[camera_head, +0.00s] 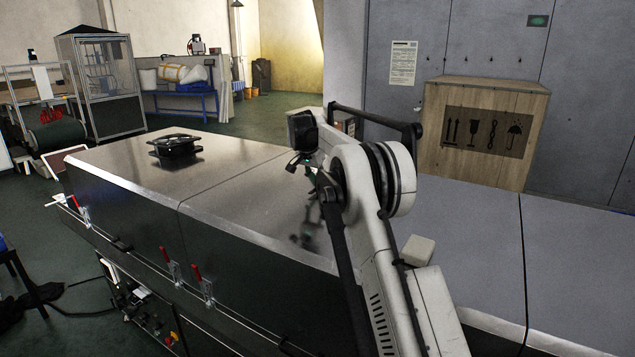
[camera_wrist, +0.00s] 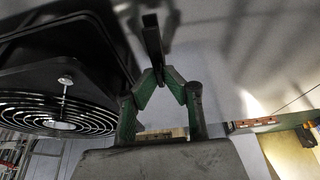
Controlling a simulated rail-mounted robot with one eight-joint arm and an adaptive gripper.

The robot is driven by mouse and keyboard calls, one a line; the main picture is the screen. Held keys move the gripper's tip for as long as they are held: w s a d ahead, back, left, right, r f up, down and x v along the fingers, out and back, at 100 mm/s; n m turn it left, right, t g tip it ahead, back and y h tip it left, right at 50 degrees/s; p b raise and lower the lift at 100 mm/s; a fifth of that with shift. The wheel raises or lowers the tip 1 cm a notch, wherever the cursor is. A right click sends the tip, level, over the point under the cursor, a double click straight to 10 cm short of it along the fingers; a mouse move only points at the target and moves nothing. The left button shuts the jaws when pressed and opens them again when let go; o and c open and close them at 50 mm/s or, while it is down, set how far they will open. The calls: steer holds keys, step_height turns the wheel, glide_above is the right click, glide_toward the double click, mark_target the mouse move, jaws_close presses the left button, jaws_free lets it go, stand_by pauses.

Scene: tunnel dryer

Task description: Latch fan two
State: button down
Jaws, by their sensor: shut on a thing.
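A black fan (camera_head: 175,147) lies on the steel top of the tunnel dryer (camera_head: 237,200), towards its left end. A black fan with a round wire grille (camera_wrist: 60,112) fills the left of the wrist view; I cannot tell whether it is the same one. My gripper (camera_head: 307,172) is over the dryer's right part, partly hidden by my arm. In the wrist view my gripper (camera_wrist: 159,76) has its green-sided fingers shut on a narrow dark bar (camera_wrist: 152,38).
A wooden crate (camera_head: 483,135) stands at the back right, before a grey wall. The grey surface (camera_head: 570,260) at the right is clear. A glass cabinet (camera_head: 100,85) and a blue bench (camera_head: 180,100) stand far back left. Much of the steel top is bare.

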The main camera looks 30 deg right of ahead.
steer(key=shift+n+b, duration=0.35)
steer(key=shift+n, duration=0.05)
steer(key=n+b, duration=0.1)
steer(key=n, duration=0.1)
steer(key=n+t+y+b, duration=0.1)
steer(key=n, duration=0.1)
steer(key=shift+s+d, duration=0.15)
steer(key=n+t+y+b, duration=0.1)
steer(key=n, duration=0.3)
steer(key=shift+d+y, duration=0.1)
steer(key=shift+y, duration=0.3)
steer(key=n+y, duration=0.1)
steer(key=n, duration=0.4)
steer(key=shift+d+y, duration=0.15)
steer(key=shift+y, duration=0.25)
steer(key=shift+d+n+y+p, duration=0.1)
steer(key=shift+n+y+p, duration=0.55)
steer(key=shift+n, duration=1.35)
steer(key=shift+g, duration=0.3)
steer(key=c, duration=1.9)
jaws_free()
steer(key=shift+o, duration=0.2)
